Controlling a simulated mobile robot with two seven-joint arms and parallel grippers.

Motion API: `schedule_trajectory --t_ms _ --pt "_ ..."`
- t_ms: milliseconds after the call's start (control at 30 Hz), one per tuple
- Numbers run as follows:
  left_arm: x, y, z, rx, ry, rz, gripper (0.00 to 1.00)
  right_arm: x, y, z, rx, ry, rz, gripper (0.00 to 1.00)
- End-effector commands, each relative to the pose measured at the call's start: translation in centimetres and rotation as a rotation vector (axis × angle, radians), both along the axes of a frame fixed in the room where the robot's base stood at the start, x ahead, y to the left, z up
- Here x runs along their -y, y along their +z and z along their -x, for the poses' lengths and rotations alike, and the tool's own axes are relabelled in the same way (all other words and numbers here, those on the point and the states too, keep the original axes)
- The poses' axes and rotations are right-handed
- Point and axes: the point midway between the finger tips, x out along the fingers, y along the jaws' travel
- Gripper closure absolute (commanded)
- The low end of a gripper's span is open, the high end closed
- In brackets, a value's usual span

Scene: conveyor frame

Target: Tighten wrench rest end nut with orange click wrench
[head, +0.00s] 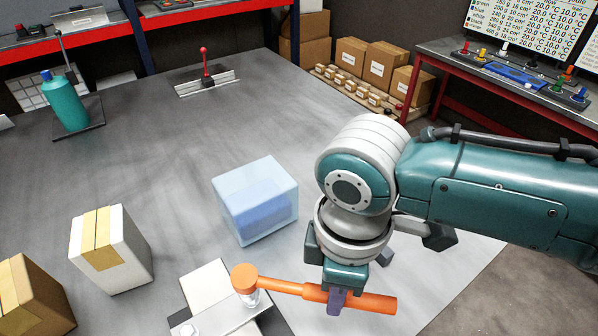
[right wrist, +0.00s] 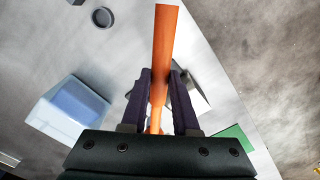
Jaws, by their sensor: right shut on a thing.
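The orange click wrench (head: 375,303) lies roughly level across the front of the table in the head view. My right gripper (head: 337,300) is shut around its handle, which also runs between the two fingers (right wrist: 160,90) in the right wrist view. The round wrench head (head: 244,277) is at the left end, above a pale, shiny cylindrical piece (head: 250,298) at the frame end. I cannot tell whether the head is seated on a nut. The grey conveyor frame (head: 212,290) is cut off by the bottom edge, with a round fastener (head: 188,329) nearer me. My left gripper is not in view.
A translucent blue bin (head: 256,200) stands just behind the wrench. Cardboard boxes (head: 112,250) (head: 32,295) stand at the left. A teal bottle (head: 66,103) and a red-knobbed lever fixture (head: 207,80) are farther back. The table's middle is clear.

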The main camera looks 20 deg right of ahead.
Motion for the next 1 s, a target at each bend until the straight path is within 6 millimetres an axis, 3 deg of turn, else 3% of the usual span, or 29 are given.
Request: schedule_trajectory --t_ms 1000 --pt "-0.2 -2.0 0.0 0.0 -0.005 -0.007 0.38 0.0 -2.3 0.0 0.0 -0.001 0.0 1.0"
